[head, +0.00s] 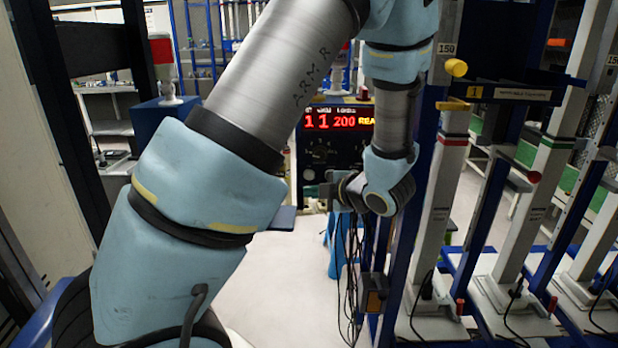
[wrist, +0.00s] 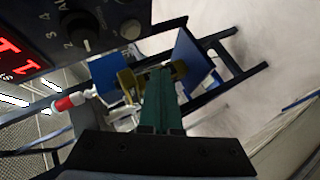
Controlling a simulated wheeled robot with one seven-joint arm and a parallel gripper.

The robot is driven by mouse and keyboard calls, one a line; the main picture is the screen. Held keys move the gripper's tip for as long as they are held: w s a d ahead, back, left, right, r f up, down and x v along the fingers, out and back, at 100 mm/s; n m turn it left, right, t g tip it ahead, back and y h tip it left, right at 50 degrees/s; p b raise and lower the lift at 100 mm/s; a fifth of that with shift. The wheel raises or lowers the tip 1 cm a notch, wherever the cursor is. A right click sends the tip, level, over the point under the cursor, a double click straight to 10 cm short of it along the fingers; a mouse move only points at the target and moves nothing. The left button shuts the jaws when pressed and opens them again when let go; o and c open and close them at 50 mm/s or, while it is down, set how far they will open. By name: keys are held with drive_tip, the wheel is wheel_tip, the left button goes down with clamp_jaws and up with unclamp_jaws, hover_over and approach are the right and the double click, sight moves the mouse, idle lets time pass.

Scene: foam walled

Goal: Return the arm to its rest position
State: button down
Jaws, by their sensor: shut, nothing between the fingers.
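My arm crosses the head view from the lower left to the top centre, then bends down to the wrist (head: 388,185). The arm links wear light blue padding. My gripper (wrist: 157,75) shows in the wrist view with its green fingers together and nothing between them. In the head view the wrist hangs in front of and beside a dark control panel (head: 325,150) with a red and yellow lit display. The fingers are hard to make out in that view.
Tall white and blue posts (head: 440,190) stand close to the right of the wrist. Dark cables (head: 350,270) hang below it. The pale floor (head: 285,290) is open at centre. The panel's knob (wrist: 84,32) is close in the wrist view, near a blue frame (wrist: 195,62).

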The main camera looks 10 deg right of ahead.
idle(0.4)
drive_tip(key=s+a+m+g+h, duration=0.3)
drive_tip(key=s+a+m+g, duration=0.2)
drive_tip(key=a+m, duration=0.3)
drive_tip(key=s+a+m+g+h, duration=0.3)
drive_tip(key=s+a+m, duration=0.3)
drive_tip(key=a+m, duration=0.3)
drive_tip(key=m+g, duration=0.1)
drive_tip(key=m, duration=0.3)
drive_tip(key=shift+s+r+g+h, duration=0.25)
drive_tip(key=shift+s+g+h, duration=0.05)
drive_tip(key=shift+s+g, duration=0.1)
